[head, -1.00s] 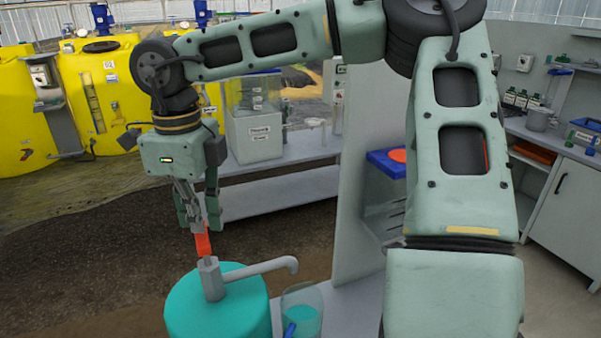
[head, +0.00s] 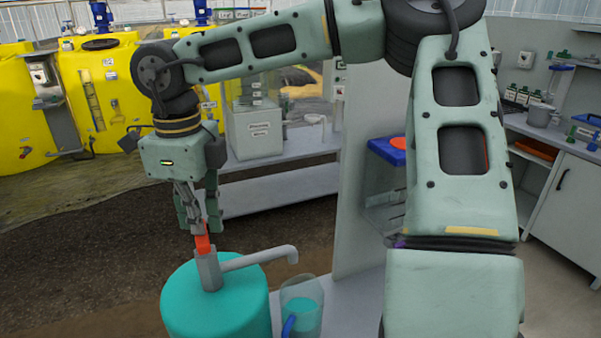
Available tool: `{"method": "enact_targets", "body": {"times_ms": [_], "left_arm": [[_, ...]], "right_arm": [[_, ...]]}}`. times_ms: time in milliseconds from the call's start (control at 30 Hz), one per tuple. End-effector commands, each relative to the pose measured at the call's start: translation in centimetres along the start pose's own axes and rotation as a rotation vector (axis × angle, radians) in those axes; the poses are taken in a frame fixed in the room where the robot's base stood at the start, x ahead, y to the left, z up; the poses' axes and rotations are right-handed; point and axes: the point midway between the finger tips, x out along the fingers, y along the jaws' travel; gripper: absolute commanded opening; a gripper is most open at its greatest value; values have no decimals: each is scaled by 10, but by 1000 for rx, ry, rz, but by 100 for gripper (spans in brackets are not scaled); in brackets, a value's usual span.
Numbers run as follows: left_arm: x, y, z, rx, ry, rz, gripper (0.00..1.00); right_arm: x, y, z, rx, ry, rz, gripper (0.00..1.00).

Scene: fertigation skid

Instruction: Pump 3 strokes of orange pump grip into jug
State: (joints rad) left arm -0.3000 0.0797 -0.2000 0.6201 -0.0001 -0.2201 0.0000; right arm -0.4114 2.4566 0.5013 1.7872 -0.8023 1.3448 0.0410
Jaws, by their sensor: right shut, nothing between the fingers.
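The orange pump grip (head: 203,243) stands on top of the grey pump (head: 209,271), which is set in a teal drum (head: 217,305) at the bottom left of the head view. My right gripper (head: 197,228) is shut and points down at the top of the grip. Its fingertips hide part of the grip and seem to touch it, with nothing between them. The grey spout (head: 262,256) reaches right, over the clear jug (head: 302,303). The jug has teal liquid in it and a blue part (head: 289,327) at its front. My left gripper is out of view.
Yellow tanks (head: 110,90) are at the back left. Brown ground left of the drum is clear.

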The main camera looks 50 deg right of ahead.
Motion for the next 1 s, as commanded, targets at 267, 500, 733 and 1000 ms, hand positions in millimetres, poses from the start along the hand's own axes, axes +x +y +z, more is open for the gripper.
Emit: {"method": "enact_targets", "body": {"times_ms": [267,500,733,1000], "left_arm": [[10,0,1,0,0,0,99],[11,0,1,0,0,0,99],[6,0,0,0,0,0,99],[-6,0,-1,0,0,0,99]], "right_arm": [[13,0,-1,0,3,1,0],[13,0,-1,0,4,2,0],[7,0,-1,0,3,1,0],[-10,0,-1,-1,3,0,0]]}}
